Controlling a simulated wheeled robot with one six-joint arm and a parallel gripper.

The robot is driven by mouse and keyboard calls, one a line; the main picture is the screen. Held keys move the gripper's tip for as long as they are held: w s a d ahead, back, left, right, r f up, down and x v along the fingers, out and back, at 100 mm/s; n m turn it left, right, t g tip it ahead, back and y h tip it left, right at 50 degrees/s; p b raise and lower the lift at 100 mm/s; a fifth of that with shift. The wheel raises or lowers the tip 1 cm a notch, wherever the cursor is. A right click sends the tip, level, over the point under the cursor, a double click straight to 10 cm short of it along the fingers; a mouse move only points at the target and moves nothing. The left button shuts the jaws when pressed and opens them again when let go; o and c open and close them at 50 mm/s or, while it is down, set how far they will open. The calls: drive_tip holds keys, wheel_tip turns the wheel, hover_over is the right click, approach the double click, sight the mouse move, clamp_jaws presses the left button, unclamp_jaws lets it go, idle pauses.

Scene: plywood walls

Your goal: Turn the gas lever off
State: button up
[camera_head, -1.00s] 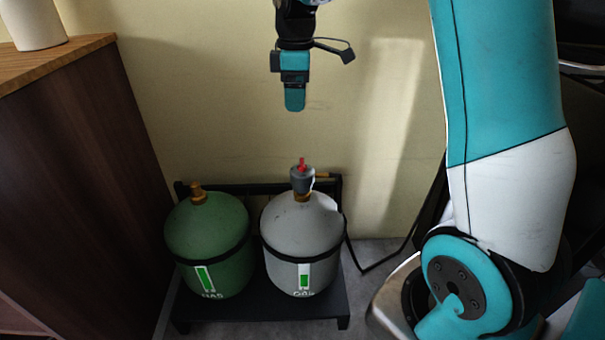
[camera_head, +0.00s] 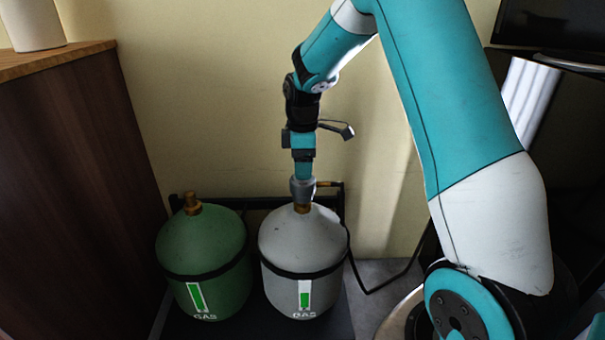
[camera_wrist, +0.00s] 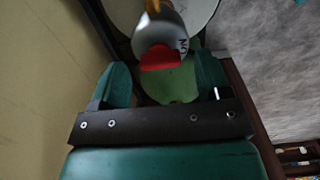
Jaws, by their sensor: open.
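The grey gas bottle (camera_head: 302,248) stands on a low dark stand, with a grey regulator (camera_head: 302,190) on its brass neck. In the wrist view the red lever (camera_wrist: 160,58) sits on the regulator (camera_wrist: 160,30), beside lettering that seems to read "ON". My gripper (camera_head: 303,172) points down right at the top of the regulator in the head view, hiding the lever there. In the wrist view my gripper (camera_wrist: 163,84) is open, its two teal fingers apart, with the lever near the gap between the fingertips. I cannot tell whether they touch it.
A green gas bottle (camera_head: 204,262) with a brass valve stands to the left. A dark wooden cabinet (camera_head: 75,170) rises at the left, holding a white container (camera_head: 35,25). The wall (camera_head: 200,100) is close behind. A black hose (camera_head: 385,280) runs at the right.

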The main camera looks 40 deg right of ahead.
drive_tip(key=shift+f, duration=0.6)
drive_tip(key=c, duration=0.9)
drive_tip(key=shift+c, duration=0.2)
